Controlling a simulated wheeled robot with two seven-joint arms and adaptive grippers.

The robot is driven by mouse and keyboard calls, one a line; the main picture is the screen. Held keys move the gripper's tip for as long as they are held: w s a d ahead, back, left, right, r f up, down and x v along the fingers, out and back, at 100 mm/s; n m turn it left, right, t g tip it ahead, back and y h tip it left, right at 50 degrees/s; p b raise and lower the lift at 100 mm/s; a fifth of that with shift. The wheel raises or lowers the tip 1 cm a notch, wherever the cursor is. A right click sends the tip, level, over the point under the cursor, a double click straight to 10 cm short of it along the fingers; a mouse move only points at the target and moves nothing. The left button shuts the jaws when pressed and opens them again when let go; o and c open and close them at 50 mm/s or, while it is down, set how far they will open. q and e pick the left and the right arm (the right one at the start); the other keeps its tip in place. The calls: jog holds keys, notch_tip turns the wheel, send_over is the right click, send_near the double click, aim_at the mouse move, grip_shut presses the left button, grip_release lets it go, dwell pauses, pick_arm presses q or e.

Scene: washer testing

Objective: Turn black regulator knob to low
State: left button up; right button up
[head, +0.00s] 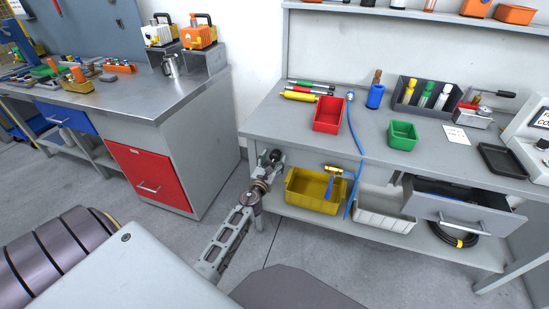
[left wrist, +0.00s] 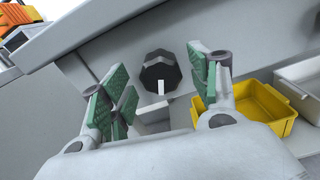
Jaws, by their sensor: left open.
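The black regulator knob (left wrist: 160,72) shows in the left wrist view as a dark, many-sided knob on a grey panel under the bench top. A small white mark (left wrist: 161,87) is at its lower edge, pointing downward. My left gripper (left wrist: 160,95) is open, with green-padded fingers on either side of the knob in the picture; I cannot tell how far it is from the knob. In the head view, my left gripper (head: 267,166) is at the bench's front left corner, and the knob is hard to make out there. My right gripper is out of view.
Below the grey bench (head: 262,128), a yellow bin (head: 308,204) stands on the lower shelf, right of my left gripper. A blue hose (head: 356,175) hangs over the front edge. An open drawer (head: 462,215) juts out at right. A red-fronted cabinet (head: 150,178) stands left.

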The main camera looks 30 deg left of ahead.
pick_arm(q)
jog(key=shift+w+a, duration=0.15)
jog(key=shift+w, duration=0.8)
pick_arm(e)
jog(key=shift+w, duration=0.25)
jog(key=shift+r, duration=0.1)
pick_arm(q)
jog(key=shift+a, duration=0.1)
jog(key=c, duration=1)
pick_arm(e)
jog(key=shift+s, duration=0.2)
pick_arm(q)
jog(key=shift+n, duration=0.3)
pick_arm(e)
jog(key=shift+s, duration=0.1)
